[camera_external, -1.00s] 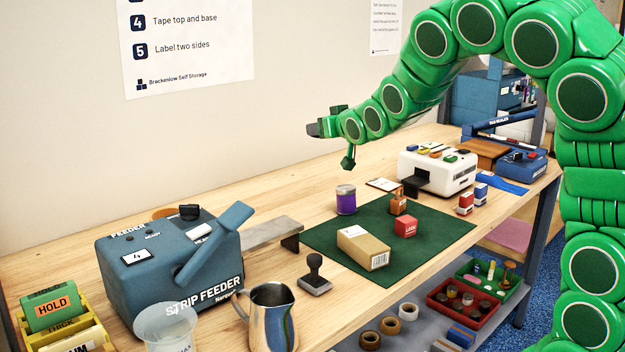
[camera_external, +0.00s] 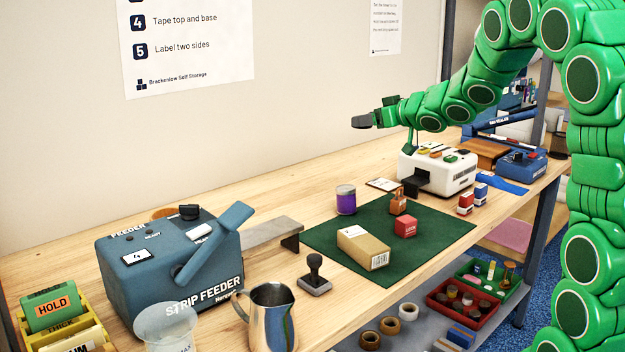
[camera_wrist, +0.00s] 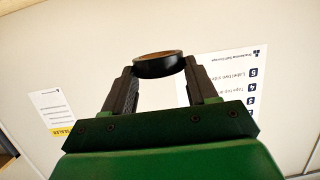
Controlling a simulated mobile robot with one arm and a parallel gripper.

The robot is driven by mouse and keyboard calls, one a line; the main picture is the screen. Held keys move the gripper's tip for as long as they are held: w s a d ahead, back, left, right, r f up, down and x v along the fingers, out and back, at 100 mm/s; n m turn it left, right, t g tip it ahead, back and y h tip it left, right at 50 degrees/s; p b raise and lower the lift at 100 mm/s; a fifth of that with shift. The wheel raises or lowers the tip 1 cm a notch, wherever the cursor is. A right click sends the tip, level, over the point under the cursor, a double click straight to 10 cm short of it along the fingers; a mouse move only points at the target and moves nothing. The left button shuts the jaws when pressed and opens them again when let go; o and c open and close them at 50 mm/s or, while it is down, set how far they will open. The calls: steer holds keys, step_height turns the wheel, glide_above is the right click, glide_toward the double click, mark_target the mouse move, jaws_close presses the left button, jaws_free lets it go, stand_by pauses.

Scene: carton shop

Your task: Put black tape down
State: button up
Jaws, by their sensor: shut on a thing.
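My gripper (camera_wrist: 160,72) is shut on a roll of black tape (camera_wrist: 158,68), with a finger on each side of it in the wrist view. The roll shows a brown inner ring and a black outer face. In the external view the black tape (camera_external: 362,122) is at the tip of my green arm, held in the air above the back of the bench, in front of the wall. My gripper (camera_external: 378,117) is small there and its fingers are hard to make out.
The wooden bench (camera_external: 290,190) has bare room along the wall. A green mat (camera_external: 330,228) holds a carton (camera_external: 364,247), a red block and a purple jar (camera_external: 346,199). A white machine (camera_external: 437,172) stands below my arm. A blue strip feeder (camera_external: 160,265) stands left.

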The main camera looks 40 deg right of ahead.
steer(key=s+d+f+n+g+y, duration=0.1)
steer(key=s+d+f+n+y, duration=0.2)
steer(key=s, duration=0.5)
steer(key=s+d+f+n+y, duration=0.1)
steer(key=s+f+y, duration=0.1)
steer(key=s+f, duration=0.45)
steer(key=s+a+f+n+g+y, duration=0.1)
steer(key=s+a, duration=0.1)
steer(key=s, duration=0.6)
steer(key=s+a+f+n+y, duration=0.1)
steer(key=s+a, duration=0.1)
steer(key=s, duration=0.6)
glide_above(437, 228)
steer(key=s, duration=0.1)
steer(key=f, duration=0.7)
steer(key=shift+a+f, duration=0.35)
steer(key=shift+w+d+f, duration=0.2)
steer(key=shift+w+f, duration=0.1)
steer(key=shift+f, duration=0.2)
steer(key=shift+w+d+f, duration=0.15)
steer(key=shift+w+f, duration=0.1)
steer(key=shift+f, duration=1.6)
steer(key=shift+f, duration=0.1)
